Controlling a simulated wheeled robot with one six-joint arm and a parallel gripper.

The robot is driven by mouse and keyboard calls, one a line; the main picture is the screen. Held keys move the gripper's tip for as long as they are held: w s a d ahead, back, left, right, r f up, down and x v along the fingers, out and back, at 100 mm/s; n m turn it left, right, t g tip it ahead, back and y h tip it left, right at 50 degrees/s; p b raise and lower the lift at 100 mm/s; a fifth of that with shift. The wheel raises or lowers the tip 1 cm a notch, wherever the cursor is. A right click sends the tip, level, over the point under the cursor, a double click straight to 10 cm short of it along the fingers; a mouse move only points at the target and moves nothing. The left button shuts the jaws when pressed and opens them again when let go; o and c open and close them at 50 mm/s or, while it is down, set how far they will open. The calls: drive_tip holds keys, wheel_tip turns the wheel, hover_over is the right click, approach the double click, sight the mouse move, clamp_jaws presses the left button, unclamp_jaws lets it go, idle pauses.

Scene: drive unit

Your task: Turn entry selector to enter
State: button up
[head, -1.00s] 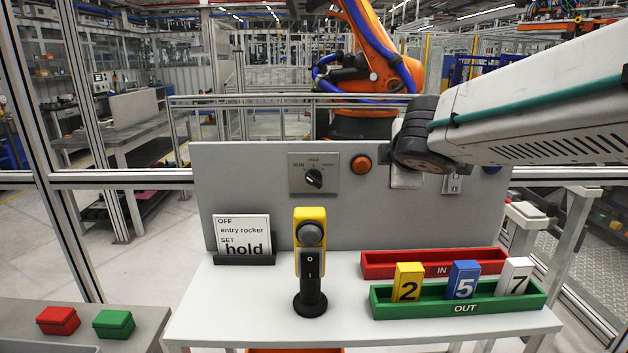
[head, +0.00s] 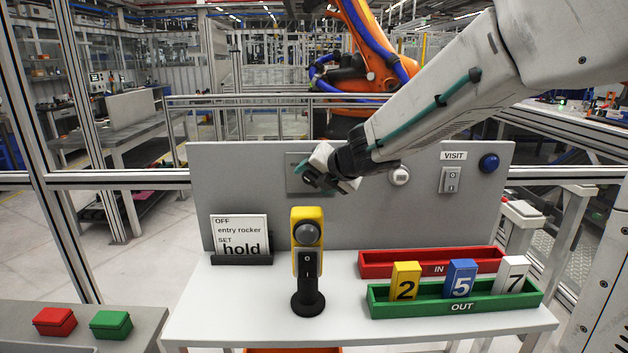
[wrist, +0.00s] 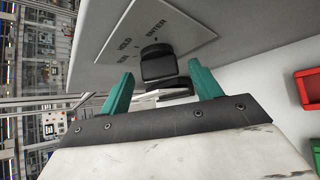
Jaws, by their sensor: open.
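In the head view the plate (head: 294,178) shows on the upright panel, but my arm hides the knob. My gripper (wrist: 160,73) is open, its green fingers on either side of the knob with visible gaps. In the head view my gripper (head: 312,172) is in front of the plate. I cannot tell exactly which label the knob points to.
A yellow post with a grey button (head: 307,233) stands below on the table. A sign reading "hold" (head: 240,234) is at its left. Red (head: 375,263) and green (head: 380,305) trays are at right. A white button (head: 399,176) is beside my arm on the panel.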

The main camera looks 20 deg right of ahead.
drive_tip(key=shift+w+a+f, duration=0.1)
drive_tip(key=shift+w+f, duration=0.2)
drive_tip(key=shift+w, duration=0.15)
drive_tip(key=c, duration=1)
